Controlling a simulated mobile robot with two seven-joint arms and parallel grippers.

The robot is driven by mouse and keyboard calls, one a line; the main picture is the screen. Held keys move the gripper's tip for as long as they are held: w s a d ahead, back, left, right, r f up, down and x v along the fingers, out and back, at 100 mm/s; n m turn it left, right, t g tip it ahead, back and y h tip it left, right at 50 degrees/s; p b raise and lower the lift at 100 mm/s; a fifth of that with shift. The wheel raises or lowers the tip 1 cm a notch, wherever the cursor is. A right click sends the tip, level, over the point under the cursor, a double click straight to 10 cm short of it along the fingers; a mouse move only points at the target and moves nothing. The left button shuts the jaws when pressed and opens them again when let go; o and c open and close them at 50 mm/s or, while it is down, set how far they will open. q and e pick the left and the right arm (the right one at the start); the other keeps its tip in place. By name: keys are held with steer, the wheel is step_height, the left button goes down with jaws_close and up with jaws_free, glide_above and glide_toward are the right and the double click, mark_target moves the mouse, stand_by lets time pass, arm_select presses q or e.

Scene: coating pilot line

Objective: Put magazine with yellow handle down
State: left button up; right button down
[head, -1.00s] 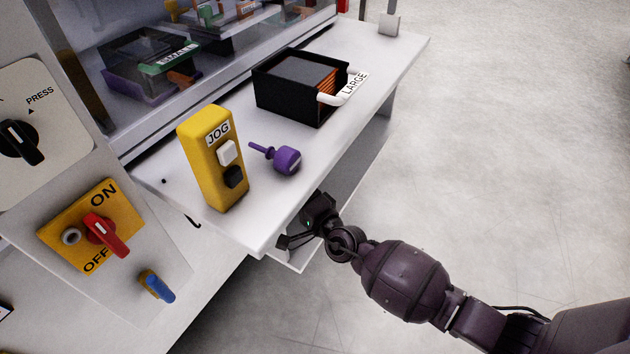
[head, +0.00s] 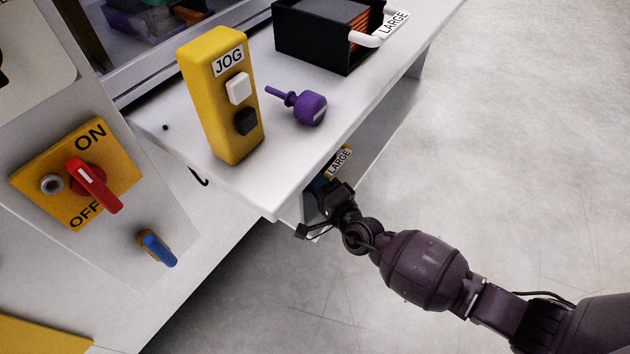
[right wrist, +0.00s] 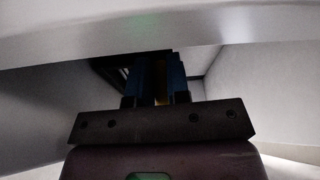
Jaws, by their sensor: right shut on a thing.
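The magazine with the yellow handle is mostly hidden under the white worktop. In the head view only its yellow handle and white LARGE label (head: 339,161) show, below the worktop's front edge. My right gripper (head: 322,185) reaches in there from the front and is shut on the handle. In the right wrist view a dim yellow strip of the handle (right wrist: 161,84) shows between the blue fingertips, with the dark magazine body behind it. Whether the magazine rests on the lower shelf (head: 385,135) cannot be told. My left gripper is not in view.
On the worktop (head: 225,185) stand a yellow JOG box (head: 215,120), a purple knobbed tool (head: 310,108) and a black magazine with a white handle (head: 310,40). The worktop edge hangs close above my right gripper. Switch panels are at left; open floor at right.

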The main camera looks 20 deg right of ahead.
steer(key=shift+r, duration=0.15)
steer(key=c, duration=1.1)
jaws_free()
arm_select(q)
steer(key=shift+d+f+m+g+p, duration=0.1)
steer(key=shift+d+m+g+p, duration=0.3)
steer(key=shift+p, duration=0.75)
arm_select(e)
steer(key=v, duration=1.2)
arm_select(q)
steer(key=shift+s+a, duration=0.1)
